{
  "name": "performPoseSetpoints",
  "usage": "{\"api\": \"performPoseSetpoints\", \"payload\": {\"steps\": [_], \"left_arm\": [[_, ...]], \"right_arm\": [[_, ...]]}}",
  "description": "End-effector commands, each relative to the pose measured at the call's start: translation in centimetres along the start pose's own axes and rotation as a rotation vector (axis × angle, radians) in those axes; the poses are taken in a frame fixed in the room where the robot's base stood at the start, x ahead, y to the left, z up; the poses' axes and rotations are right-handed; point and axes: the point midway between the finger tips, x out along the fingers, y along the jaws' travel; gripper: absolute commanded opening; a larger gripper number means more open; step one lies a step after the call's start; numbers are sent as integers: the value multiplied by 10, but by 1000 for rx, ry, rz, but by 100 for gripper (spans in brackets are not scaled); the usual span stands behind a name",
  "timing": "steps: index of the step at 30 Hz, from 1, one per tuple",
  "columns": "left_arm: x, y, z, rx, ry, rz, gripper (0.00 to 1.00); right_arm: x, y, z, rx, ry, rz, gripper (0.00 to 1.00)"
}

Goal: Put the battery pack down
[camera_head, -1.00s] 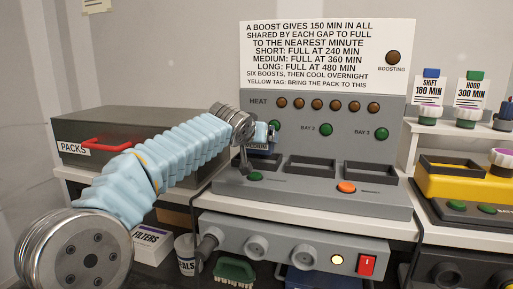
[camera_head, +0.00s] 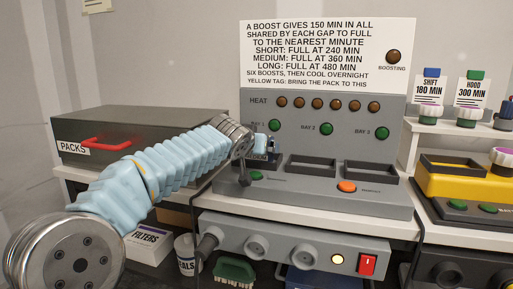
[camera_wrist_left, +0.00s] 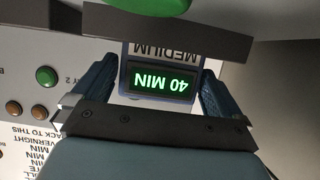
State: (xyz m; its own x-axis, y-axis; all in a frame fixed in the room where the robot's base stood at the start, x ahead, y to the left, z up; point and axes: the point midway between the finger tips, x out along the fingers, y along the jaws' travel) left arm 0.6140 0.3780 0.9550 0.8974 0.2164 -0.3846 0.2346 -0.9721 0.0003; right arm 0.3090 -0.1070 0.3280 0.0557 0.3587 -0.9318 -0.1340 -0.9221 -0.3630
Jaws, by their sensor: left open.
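The battery pack (camera_wrist_left: 160,82) fills the middle of the left wrist view, its lit green display reading 40 MIN above a MEDIUM label, both upside down there. In the head view the pack (camera_head: 259,157) is small and low at the leftmost bay of the grey charging bench (camera_head: 306,199), partly hidden by my wrist. My left gripper (camera_head: 268,148) is open, with one blue finger on each side of the pack. Whether the fingers still touch it is hard to tell. My right gripper is not in view.
Two empty bays (camera_head: 312,163) lie to the right of the pack. An orange button (camera_head: 346,187) and a green button (camera_head: 256,175) sit at the front of the bench. A PACKS box (camera_head: 145,130) stands left. A yellow unit (camera_head: 463,184) is at right.

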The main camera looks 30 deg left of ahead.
Motion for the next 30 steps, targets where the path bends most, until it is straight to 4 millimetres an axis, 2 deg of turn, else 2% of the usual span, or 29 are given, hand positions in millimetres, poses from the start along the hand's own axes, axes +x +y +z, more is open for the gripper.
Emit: {"api": "performPoseSetpoints", "payload": {"steps": [9, 15, 21, 30], "left_arm": [[-70, 0, 2, -2, 6, 2, 100], [-104, 0, 1, -1, 5, 1, 100], [-115, 0, 0, 0, 3, 0, 100], [-115, 0, 0, 0, 2, 0, 100]], "right_arm": [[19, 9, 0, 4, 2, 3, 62], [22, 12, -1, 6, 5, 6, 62], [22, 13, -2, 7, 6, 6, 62], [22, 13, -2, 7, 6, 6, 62]]}}
